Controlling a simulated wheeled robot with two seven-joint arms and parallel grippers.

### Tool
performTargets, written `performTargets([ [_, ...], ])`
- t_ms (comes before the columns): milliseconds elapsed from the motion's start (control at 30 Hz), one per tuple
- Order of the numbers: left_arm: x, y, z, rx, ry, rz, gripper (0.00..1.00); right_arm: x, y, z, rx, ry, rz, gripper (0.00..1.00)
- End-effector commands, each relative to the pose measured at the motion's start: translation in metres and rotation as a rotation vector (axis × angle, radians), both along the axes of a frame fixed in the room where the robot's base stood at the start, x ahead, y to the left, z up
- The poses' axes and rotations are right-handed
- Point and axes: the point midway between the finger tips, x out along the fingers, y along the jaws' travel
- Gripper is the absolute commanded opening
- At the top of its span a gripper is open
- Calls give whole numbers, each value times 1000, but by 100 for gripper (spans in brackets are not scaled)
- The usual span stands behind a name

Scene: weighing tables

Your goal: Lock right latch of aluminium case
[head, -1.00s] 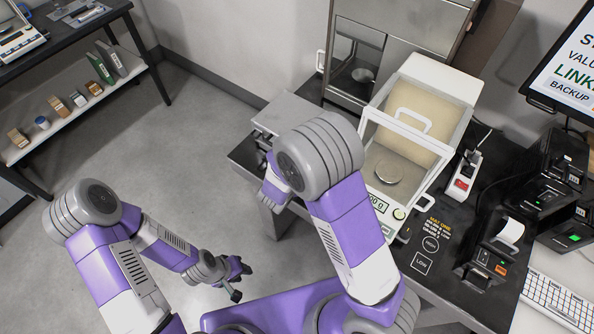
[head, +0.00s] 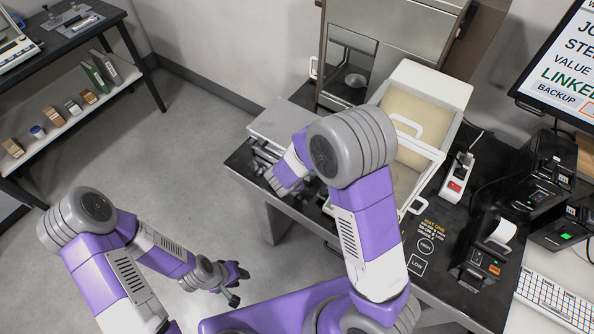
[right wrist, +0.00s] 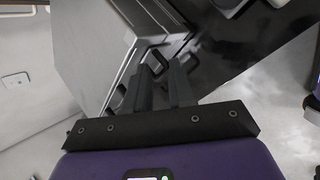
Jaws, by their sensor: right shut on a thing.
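The aluminium case (head: 284,122) lies at the near left corner of the dark table in the head view, partly behind my right arm. Its silver body (right wrist: 92,45) fills the upper left of the right wrist view, with dark fittings along its front edge. My right gripper (right wrist: 160,72) is at that front edge. Its fingers are shut on a small dark fitting (right wrist: 154,62), which looks like the right latch; the fingers partly hide it. In the head view my right gripper (head: 272,180) is small and partly hidden. My left gripper (head: 238,284) is open and empty over the floor.
A balance with a clear draft shield (head: 430,95) stands right of the case, partly behind my right arm. A steel cabinet (head: 395,40) is behind. A power strip (head: 458,178), a printer (head: 490,250) and a screen (head: 562,75) are at right.

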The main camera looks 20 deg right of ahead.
Motion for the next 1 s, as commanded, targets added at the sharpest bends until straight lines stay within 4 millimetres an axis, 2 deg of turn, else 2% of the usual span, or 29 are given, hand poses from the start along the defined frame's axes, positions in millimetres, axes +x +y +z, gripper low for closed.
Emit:
performTargets([
  [33, 0, 0, 0, 0, 0, 0, 34, -3, -3, -3, -4, 9, -5, 28],
  [167, 0, 0, 0, 0, 0, 0, 34, -2, -2, -3, -4, 7, -4, 47],
  [767, 0, 0, -1, 0, 0, 0, 34, 0, 0, -1, -11, -8, 1, 47],
  [1000, 0, 0, -14, 0, 0, 0, 34, -6, 9, -10, -126, -92, 8, 47],
])
